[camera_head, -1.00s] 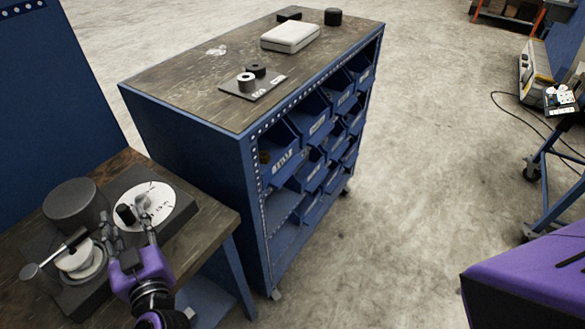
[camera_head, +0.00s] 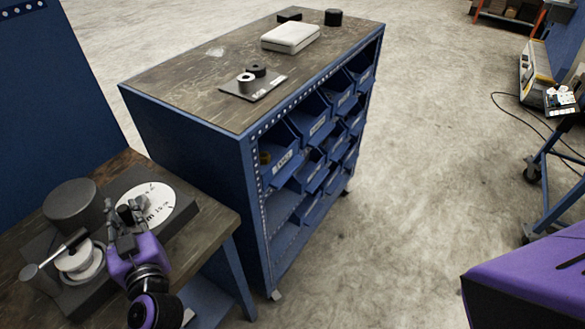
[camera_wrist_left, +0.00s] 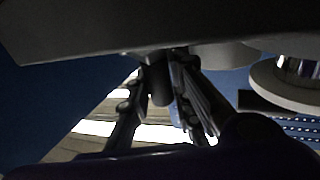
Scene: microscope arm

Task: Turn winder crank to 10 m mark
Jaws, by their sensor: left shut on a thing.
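The winder stands on the wooden bench at the lower left in the head view. It has a dark drum (camera_head: 72,204), a pale spool (camera_head: 76,258) and a white dial (camera_head: 163,200) with black marks on a dark block. The marks are too small to read for certain. My left gripper (camera_head: 125,213) is at the left edge of the dial, its fingers shut on the dark crank knob. In the left wrist view the knob (camera_wrist_left: 160,88) is a dark cylinder between the fingers. The gripper hides part of the dial and most of the crank. My right gripper is not in view.
A blue cabinet (camera_head: 190,150) with bins stands just behind the bench. A white case (camera_head: 290,37) and small dark parts lie on its top. Concrete floor is open to the right.

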